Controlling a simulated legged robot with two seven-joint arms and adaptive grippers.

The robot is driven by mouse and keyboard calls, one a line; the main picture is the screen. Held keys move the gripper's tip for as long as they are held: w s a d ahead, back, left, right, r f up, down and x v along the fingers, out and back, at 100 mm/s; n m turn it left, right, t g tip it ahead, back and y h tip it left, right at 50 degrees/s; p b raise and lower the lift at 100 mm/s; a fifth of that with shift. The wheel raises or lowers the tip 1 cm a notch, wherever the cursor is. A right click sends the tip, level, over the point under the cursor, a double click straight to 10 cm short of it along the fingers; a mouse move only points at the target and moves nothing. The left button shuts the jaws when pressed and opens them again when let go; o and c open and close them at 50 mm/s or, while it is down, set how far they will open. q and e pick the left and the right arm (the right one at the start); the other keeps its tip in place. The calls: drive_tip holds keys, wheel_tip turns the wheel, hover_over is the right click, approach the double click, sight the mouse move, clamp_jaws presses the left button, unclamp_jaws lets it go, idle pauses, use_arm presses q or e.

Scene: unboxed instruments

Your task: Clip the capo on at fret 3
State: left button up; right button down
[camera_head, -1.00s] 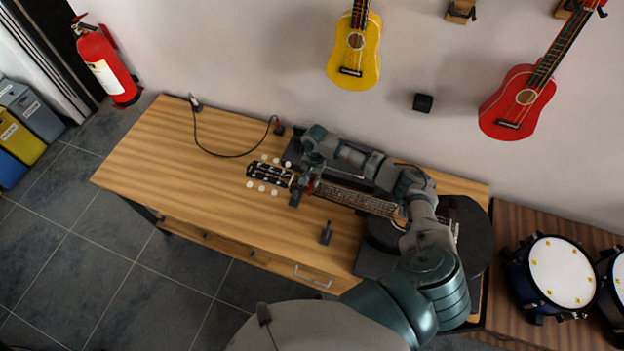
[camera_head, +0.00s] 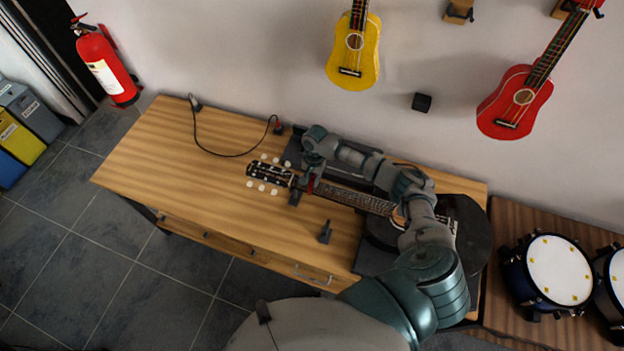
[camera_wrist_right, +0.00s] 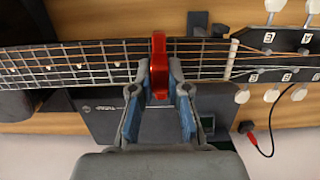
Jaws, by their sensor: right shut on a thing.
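The guitar lies on the bench with its neck (camera_head: 350,197) running to the headstock (camera_head: 268,174) at the left. In the right wrist view the neck (camera_wrist_right: 95,65) runs across the top, with the pale nut (camera_wrist_right: 232,60) to the right. The red capo (camera_wrist_right: 158,65) lies across the strings left of the nut; it also shows in the head view (camera_head: 311,184). My right gripper (camera_wrist_right: 158,88) is shut on the capo, one finger on each side. I cannot tell whether the capo is clamped, nor its exact fret. My left gripper is not in view.
A neck support (camera_head: 295,198) stands under the neck by the headstock. A small dark stand (camera_head: 325,232) is in front of the neck. A black cable (camera_head: 230,155) lies at the back. The bench's left part (camera_head: 165,160) is clear.

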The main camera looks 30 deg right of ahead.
drive_tip(key=shift+a+f, duration=0.15)
drive_tip(key=shift+a+f, duration=0.15)
drive_tip(key=shift+f, duration=0.1)
idle(0.4)
drive_tip(key=c, duration=1.1)
unclamp_jaws()
drive_tip(key=r, duration=0.4)
drive_tip(key=d+r, duration=0.1)
drive_tip(key=r, duration=0.2)
drive_tip(key=w+r, duration=0.1)
drive_tip(key=r, duration=0.3)
drive_tip(key=shift+d+r, duration=0.3)
drive_tip(key=shift+r, duration=0.05)
